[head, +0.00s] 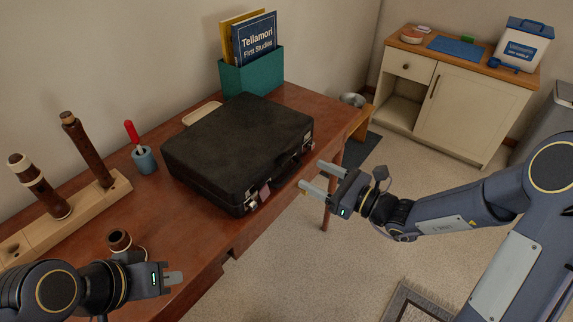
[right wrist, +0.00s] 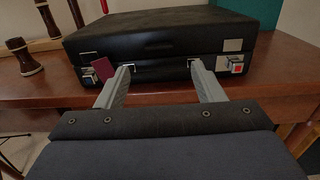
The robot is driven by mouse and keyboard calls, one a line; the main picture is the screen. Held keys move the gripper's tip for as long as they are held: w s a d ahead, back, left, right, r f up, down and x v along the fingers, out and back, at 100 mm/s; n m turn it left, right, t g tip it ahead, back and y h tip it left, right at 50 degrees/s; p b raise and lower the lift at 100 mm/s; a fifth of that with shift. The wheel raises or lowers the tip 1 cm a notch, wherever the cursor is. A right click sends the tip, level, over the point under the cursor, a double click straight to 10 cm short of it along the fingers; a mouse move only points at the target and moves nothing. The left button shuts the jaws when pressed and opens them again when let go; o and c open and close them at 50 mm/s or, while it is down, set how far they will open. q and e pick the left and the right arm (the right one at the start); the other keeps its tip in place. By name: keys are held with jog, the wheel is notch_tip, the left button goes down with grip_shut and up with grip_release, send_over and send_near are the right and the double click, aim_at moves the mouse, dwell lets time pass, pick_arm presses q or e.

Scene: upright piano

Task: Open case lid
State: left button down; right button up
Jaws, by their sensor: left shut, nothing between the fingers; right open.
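A black case (head: 238,142) lies flat on the wooden table with its lid down. In the right wrist view the case (right wrist: 160,38) shows its front side, with a handle, a metal latch at each end and a dark red tag (right wrist: 104,68) near the left latch. The right latch (right wrist: 234,65) shows a small red mark. My right gripper (head: 318,179) is open and empty in front of the case's handle side, its fingers pointing at the case. My left gripper (head: 176,278) is shut and empty, over the table's near left part, apart from the case.
Wooden instrument pieces stand on a block (head: 80,220) at the left. A blue cup (head: 145,160) with a red-handled tool stands left of the case. A green holder (head: 252,75) with books stands behind it. Bare table (head: 190,245) lies in front. A cabinet (head: 455,95) stands back right.

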aim_at(287, 161)
jog(key=x, duration=0.7)
jog(key=shift+a+r, duration=0.1)
jog(key=shift+a, duration=0.1)
